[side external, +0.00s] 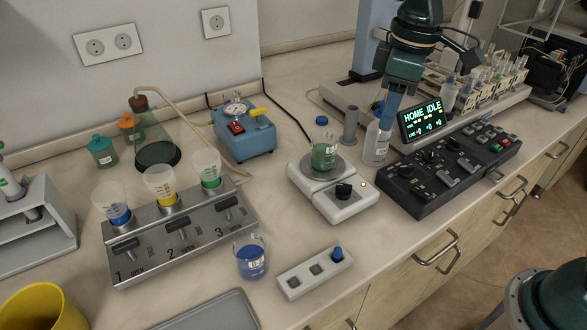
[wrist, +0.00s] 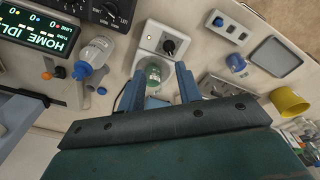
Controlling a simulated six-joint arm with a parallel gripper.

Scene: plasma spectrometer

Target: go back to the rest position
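My gripper (side external: 388,112) is raised at the upper right in the side view, fingers pointing down, in front of the spectrometer bench area. In the wrist view its two blue fingers (wrist: 160,84) stand apart with nothing held between them. The small display (side external: 422,118) reads "HOME IDLE".
A wash bottle (side external: 376,147) and the black control panel (side external: 450,165) lie close to the gripper. A tube rack (side external: 490,85) is behind. A valve station (side external: 180,232) with several cups, a blue-filled beaker (side external: 252,262) and a blue pump (side external: 244,135) stand left. The bench's front middle is partly clear.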

